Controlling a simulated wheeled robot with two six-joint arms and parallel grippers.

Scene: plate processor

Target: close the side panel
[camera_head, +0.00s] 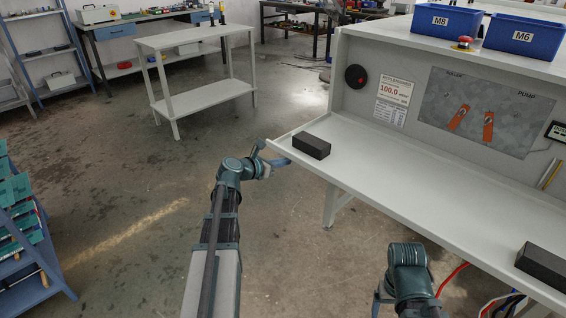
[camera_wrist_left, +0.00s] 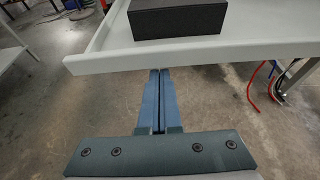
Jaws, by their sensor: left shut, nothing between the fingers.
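A broad white panel (camera_head: 395,181) juts out flat from the front of the white processor (camera_head: 348,104), with a raised lip at its left end. I cannot tell for sure whether it is the side panel. A black block (camera_head: 311,145) lies on it near the left end, and another black block (camera_head: 543,265) lies at the right. My left gripper (camera_head: 284,162) is shut and empty, beside the panel's left corner. In the left wrist view its fingers (camera_wrist_left: 159,75) point at the panel's edge (camera_wrist_left: 190,53), just below it. My right gripper (camera_head: 381,296) shows only partly in front of the panel.
Blue bins (camera_head: 443,27) and a red button (camera_head: 464,43) sit on top of the processor. A white table (camera_head: 205,98) stands behind at the left. A blue rack (camera_head: 22,240) is at the left edge. Red hoses (camera_head: 452,278) hang below the panel.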

